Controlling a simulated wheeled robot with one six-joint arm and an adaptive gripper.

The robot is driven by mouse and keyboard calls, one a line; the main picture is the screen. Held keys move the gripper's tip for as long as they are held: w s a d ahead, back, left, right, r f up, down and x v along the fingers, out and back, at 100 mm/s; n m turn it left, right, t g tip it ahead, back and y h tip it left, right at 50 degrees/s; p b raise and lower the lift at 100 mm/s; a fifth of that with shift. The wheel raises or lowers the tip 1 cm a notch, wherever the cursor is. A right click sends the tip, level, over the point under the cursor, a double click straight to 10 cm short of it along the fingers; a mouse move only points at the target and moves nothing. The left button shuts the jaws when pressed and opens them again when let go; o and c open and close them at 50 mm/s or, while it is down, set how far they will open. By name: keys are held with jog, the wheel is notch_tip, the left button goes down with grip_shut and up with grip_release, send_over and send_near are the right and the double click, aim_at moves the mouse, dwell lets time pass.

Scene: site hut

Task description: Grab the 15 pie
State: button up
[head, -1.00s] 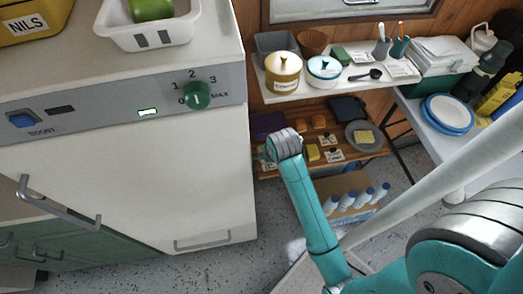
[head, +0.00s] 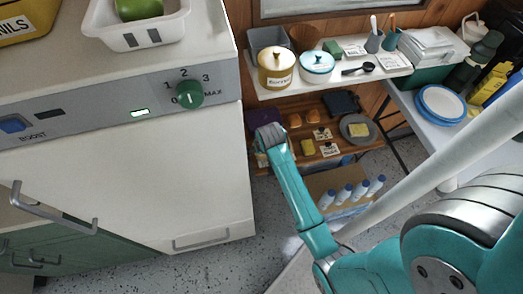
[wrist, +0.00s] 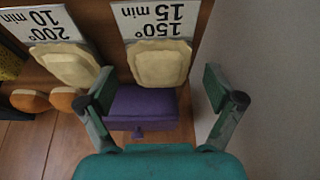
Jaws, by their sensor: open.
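In the wrist view a pale cream pie (wrist: 160,62) with a wavy rim stands by the card reading 150° 15 min (wrist: 160,20), which appears upside down. A second cream pie (wrist: 65,63) is to its left, by the card reading 200° 10 min (wrist: 40,25). My gripper (wrist: 157,84) is open and empty. Its fingers lie on either side of the 15 pie in the picture, apart from it. In the head view my gripper (head: 269,138) is at the left end of the wooden lower shelf; I cannot make out the pies there.
A purple item (wrist: 140,106) lies between the fingers, just below the 15 pie. Two brown buns (wrist: 45,100) are to the left, a grey surface (wrist: 265,70) close on the right. The white upper shelf (head: 335,77) holds lidded pots. A white cabinet (head: 200,150) stands left of my arm.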

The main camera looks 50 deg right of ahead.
jog(key=shift+w+d+f, duration=0.1)
jog(key=shift+w+f, duration=0.1)
jog(key=shift+f, duration=0.5)
jog(key=c, duration=1.3)
